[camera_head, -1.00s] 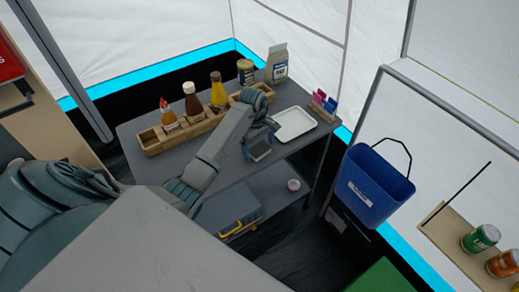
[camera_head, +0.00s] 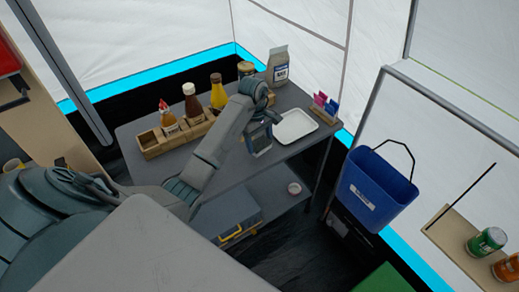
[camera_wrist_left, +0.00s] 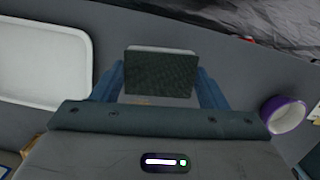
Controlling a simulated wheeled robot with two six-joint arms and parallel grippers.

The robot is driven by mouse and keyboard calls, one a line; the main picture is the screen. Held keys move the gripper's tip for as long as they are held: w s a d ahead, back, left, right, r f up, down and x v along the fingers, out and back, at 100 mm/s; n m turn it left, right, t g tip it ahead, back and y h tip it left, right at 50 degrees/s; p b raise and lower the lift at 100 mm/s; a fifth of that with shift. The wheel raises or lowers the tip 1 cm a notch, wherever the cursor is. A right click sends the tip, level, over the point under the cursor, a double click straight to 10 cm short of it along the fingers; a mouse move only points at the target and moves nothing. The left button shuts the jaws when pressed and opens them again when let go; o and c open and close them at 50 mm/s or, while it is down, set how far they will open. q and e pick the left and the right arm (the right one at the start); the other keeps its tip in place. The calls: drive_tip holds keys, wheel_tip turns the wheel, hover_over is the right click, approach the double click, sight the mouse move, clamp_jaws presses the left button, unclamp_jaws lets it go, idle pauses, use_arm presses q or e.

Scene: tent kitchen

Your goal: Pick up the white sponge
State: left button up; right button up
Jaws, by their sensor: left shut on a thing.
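The sponge (camera_wrist_left: 160,75) shows in the left wrist view as a block with a dark, rough face towards the camera and a thin white edge at its far side. My left gripper (camera_wrist_left: 160,68) is shut on it, with one blue finger on each side. In the head view my left gripper (camera_head: 259,140) is over the right part of the grey table, just left of the white tray. The sponge cannot be clearly made out there. My right gripper is not in view.
The white tray (camera_head: 296,126) is close to my left gripper. A wooden condiment rack (camera_head: 152,146) with several bottles runs along the table's back. A card holder (camera_head: 323,108) stands at the right corner. A small bowl (camera_head: 294,188) and a blue-grey box (camera_head: 228,212) are on the lower shelf.

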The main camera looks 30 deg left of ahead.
sight(261, 154)
use_arm(q)
drive_tip(key=shift+s+d+f, duration=0.3)
drive_tip(key=shift+s+d, duration=0.4)
drive_tip(key=shift+s, duration=0.15)
drive_tip(key=s+d+p, duration=0.1)
drive_tip(key=s+d+r, duration=0.1)
drive_tip(key=s+p, duration=0.1)
drive_tip(key=shift+s+d+r+p, duration=0.25)
drive_tip(key=shift+d+p, duration=0.05)
drive_tip(key=shift+d, duration=0.1)
drive_tip(key=s+d+p, duration=0.3)
drive_tip(key=s+d, duration=0.2)
drive_tip(key=s, duration=0.2)
drive_tip(key=shift+s+d+r, duration=0.15)
drive_tip(key=shift+s+d, duration=0.05)
drive_tip(key=shift+d, duration=0.15)
